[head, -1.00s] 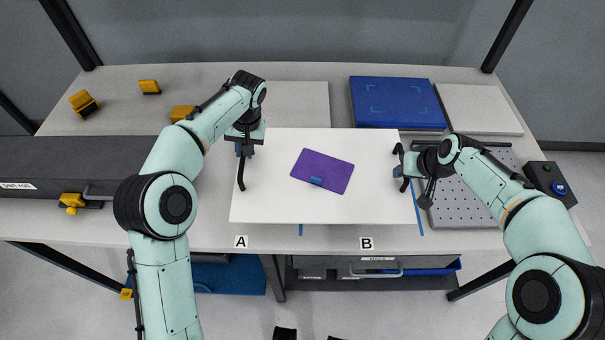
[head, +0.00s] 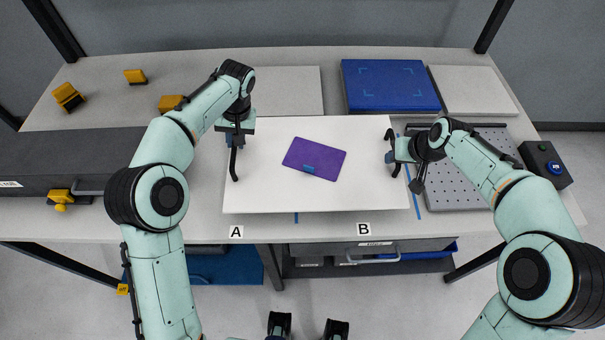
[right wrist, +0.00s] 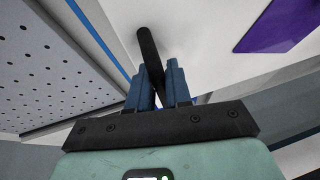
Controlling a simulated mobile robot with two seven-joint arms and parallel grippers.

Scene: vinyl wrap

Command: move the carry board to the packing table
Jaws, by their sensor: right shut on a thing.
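The carry board (head: 265,190) is a white panel over the middle of the table, with a purple sheet (head: 325,165) and small blue piece on it. It has a black handle at each short side. My right gripper (head: 391,157) is shut on the right handle; in the right wrist view the black handle bar (right wrist: 148,45) runs between the blue fingers (right wrist: 160,85). My left gripper (head: 235,140) is at the left handle (head: 234,165); its fingers are too hidden to tell their state. I cannot tell whether the board touches the table.
Behind the board lie a grey slab (head: 288,92), a blue pad (head: 390,86) and a white slab (head: 472,91). A perforated plate (head: 460,185) and a button box (head: 545,165) are at right. Yellow-orange blocks (head: 68,97) sit at left. Labels A (head: 236,232) and B (head: 363,230) mark the front edge.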

